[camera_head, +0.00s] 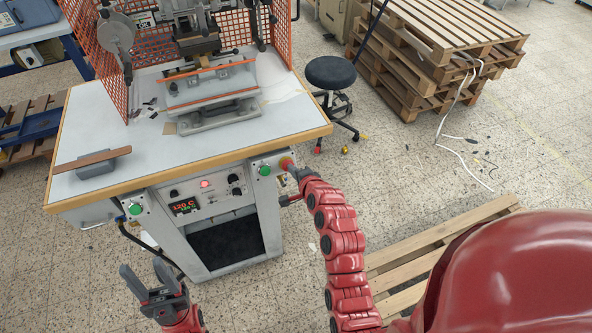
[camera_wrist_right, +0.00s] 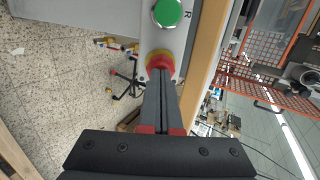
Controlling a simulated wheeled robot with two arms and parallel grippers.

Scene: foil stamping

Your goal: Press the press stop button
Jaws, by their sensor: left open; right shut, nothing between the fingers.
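The press stop button is a red knob on a yellow base (camera_head: 286,161), at the right end of the press's front panel. It also shows in the right wrist view (camera_wrist_right: 159,62), just beyond the fingertips. My right gripper (camera_head: 293,170) is shut and empty, its tips at the button. In the wrist view its closed fingers (camera_wrist_right: 161,82) overlap the button's lower edge. I cannot tell whether they touch or press it. My left gripper (camera_head: 143,270) is open and empty, low in front of the press's left side.
A green button (camera_head: 265,170) sits beside the stop button, and another green button (camera_head: 136,209) is at the panel's left end. The panel has a lit red display (camera_head: 185,206). A black stool (camera_head: 331,73) and stacked pallets (camera_head: 430,50) stand behind right.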

